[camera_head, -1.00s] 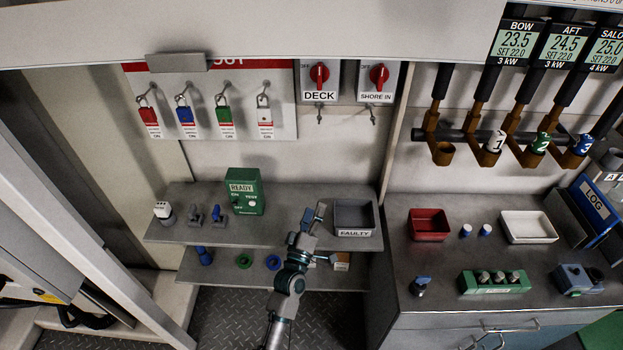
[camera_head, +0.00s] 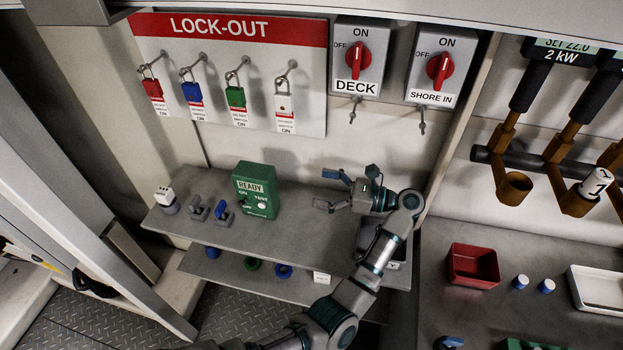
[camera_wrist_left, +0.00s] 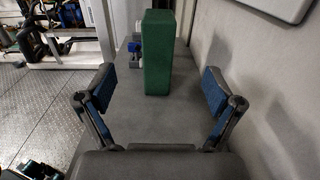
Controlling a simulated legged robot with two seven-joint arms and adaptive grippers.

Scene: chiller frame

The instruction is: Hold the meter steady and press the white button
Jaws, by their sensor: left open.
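The green meter (camera_head: 257,183) stands upright on the upper grey shelf. Its front has a READY display, an ON/OFF switch and a small white button (camera_head: 262,206) at its lower right. My left gripper (camera_head: 324,188) is open and empty above the shelf, to the right of the meter, with its fingers pointing at it and a gap between. In the left wrist view the meter (camera_wrist_left: 158,55) shows its plain narrow side, ahead between the two spread fingers (camera_wrist_left: 157,95). The white button is hidden there. My right gripper is not in view.
Small switches (camera_head: 210,210) and a white-topped part (camera_head: 166,200) stand left of the meter on the shelf (camera_head: 290,242). A dark tray (camera_head: 370,235) is partly behind my left arm. Padlocks hang on the LOCK-OUT board (camera_head: 250,75) above. The shelf between gripper and meter is clear.

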